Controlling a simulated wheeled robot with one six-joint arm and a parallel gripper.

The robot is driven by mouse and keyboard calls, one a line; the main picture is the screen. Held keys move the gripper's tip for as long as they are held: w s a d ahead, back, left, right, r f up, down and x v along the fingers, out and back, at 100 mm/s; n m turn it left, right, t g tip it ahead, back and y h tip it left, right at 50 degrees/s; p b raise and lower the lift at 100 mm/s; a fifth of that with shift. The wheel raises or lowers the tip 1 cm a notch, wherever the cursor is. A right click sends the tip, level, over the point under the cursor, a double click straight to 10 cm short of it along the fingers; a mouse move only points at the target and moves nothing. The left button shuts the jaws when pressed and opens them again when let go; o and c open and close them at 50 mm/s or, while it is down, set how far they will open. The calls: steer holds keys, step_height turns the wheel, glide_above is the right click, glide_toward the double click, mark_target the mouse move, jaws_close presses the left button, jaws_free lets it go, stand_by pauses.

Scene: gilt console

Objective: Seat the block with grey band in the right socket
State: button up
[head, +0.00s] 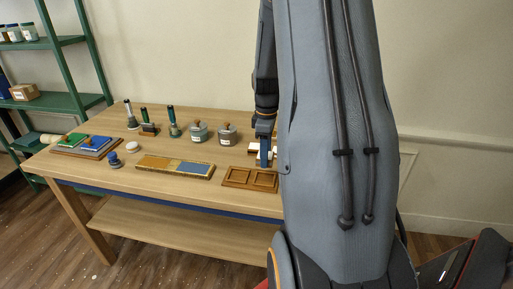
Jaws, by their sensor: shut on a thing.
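My gripper (265,160) hangs downward above the back edge of the wooden socket tray (227,184), with a blue part at its tip. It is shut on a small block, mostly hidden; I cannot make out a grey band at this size. White and reddish-brown surfaces show at both sides of the fingers, and I cannot tell whether they belong to the held block or to something behind. The tray has two square recesses side by side. The left socket (238,176) looks empty. The right socket (263,179) is partly cut off by my arm, and its visible part looks empty.
The wooden table (150,190) also carries a blue and yellow panel (175,167), two lidded jars (198,132), several dark-handled tools, a blue-knobbed stamp (114,160), a white disc (132,147) and a board with green and blue pads (85,146). A green shelf (60,100) stands left.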

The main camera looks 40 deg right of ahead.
steer(key=shift+w, duration=0.1)
step_height(320, 180, down, 6)
steer(key=b, duration=0.5)
steer(key=shift+f+b, duration=0.35)
steer(key=shift+f, duration=0.4)
stand_by(0.4)
steer(key=o, duration=1.1)
